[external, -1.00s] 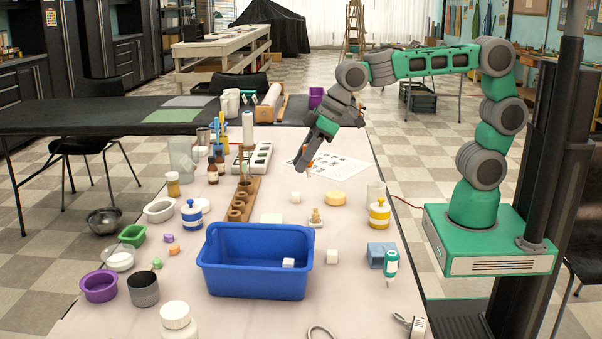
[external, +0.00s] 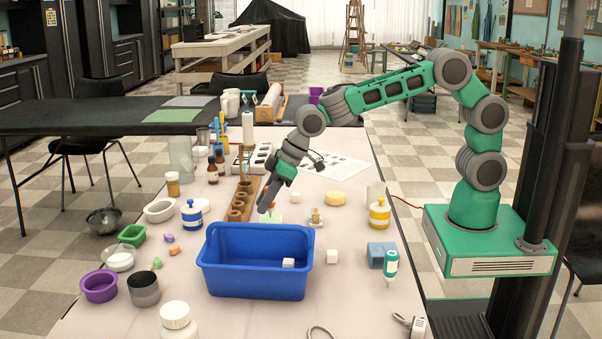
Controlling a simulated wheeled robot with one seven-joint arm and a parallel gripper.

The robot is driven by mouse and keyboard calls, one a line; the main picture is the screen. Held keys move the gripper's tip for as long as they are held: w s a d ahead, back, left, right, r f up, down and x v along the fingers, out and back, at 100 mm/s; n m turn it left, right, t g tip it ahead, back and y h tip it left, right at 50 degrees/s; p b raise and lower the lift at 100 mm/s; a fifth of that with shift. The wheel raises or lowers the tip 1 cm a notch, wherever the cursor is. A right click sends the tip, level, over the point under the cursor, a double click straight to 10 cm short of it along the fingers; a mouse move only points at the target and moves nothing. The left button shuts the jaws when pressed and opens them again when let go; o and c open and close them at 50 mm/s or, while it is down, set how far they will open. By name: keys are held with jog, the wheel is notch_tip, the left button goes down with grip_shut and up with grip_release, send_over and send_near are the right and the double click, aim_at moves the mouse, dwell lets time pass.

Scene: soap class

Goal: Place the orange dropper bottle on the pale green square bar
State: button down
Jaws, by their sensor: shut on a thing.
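The pale green square bar (external: 276,218) lies flat on the table just behind the blue bin. My gripper (external: 265,208) points down at it, with its tip at the bar's back left part in the picture. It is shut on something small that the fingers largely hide. The orange dropper bottle is not clearly visible now; a bit of orange showed at the fingertips earlier. I cannot tell whether the held thing touches the bar.
The blue bin (external: 252,283) stands close in front of the bar. The wooden rack with holes (external: 239,204) is just left of my gripper.

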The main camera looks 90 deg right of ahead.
jog(key=shift+f, duration=0.25)
jog(key=c, duration=1.2)
grip_release()
jog(key=shift+r, duration=0.1)
jog(key=shift+o, duration=0.2)
jog(key=shift+r, duration=0.35)
jog(key=v, duration=1.1)
jog(key=shift+s+r+p, duration=0.25)
jog(key=shift+s+p, duration=0.05)
jog(key=shift+p, duration=0.1)
